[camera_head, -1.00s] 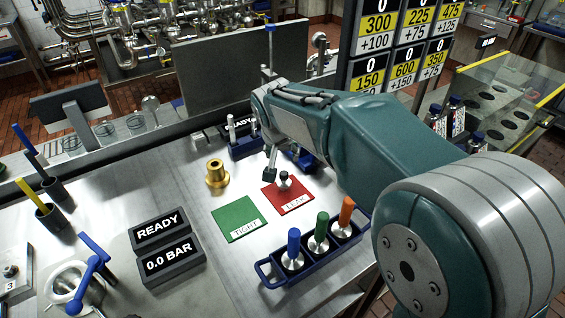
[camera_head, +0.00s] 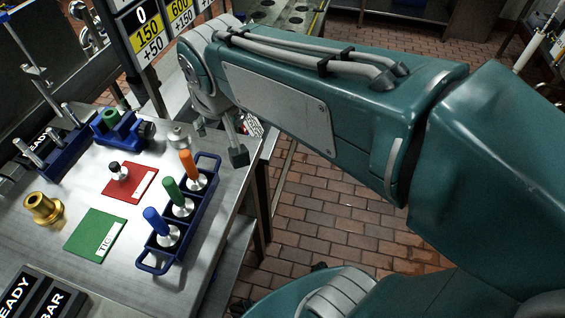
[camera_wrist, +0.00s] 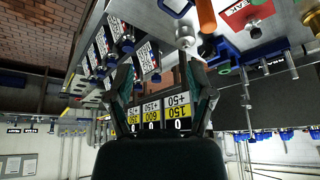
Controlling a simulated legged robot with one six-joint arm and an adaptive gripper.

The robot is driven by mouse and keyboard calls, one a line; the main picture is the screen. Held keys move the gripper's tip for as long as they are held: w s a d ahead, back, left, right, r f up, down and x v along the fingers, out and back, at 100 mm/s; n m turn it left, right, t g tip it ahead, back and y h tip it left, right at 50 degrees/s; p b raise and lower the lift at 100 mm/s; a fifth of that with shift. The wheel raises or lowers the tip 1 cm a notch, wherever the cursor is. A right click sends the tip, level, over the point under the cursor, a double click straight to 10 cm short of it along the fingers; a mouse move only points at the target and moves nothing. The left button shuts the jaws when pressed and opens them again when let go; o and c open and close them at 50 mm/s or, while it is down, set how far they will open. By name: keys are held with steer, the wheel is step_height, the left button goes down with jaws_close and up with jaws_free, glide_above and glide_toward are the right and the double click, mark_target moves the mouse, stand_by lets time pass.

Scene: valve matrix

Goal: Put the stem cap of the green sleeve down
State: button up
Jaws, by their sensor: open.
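A small silver cap (camera_head: 178,135), which looks like the stem cap, stands on the steel table behind the blue rack. It also appears in the wrist view (camera_wrist: 185,38), apart from my fingers. A green sleeve (camera_head: 110,117) sits in a blue holder (camera_head: 125,133) left of the cap; a green part also shows in the wrist view (camera_wrist: 222,67). My gripper (camera_head: 240,152) is right of the cap by the table's right edge, partly hidden by my arm. In the wrist view its fingers (camera_wrist: 163,88) are spread with nothing between them.
A blue rack (camera_head: 153,262) holds blue, green and orange handled pieces. A red mat (camera_head: 112,188) bears a black-knobbed piece (camera_head: 117,168); the green mat (camera_head: 85,232) is bare. A brass fitting (camera_head: 42,207) stands left. The brick floor (camera_head: 330,200) lies right of the table.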

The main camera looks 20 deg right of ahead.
steer(key=s+d+f, duration=0.3)
steer(key=s+d, duration=0.4)
steer(key=s, duration=0.4)
steer(key=shift+s+d+f+t, duration=0.2)
steer(key=shift+s+f+t, duration=0.05)
steer(key=shift+t, duration=0.05)
stand_by(1.4)
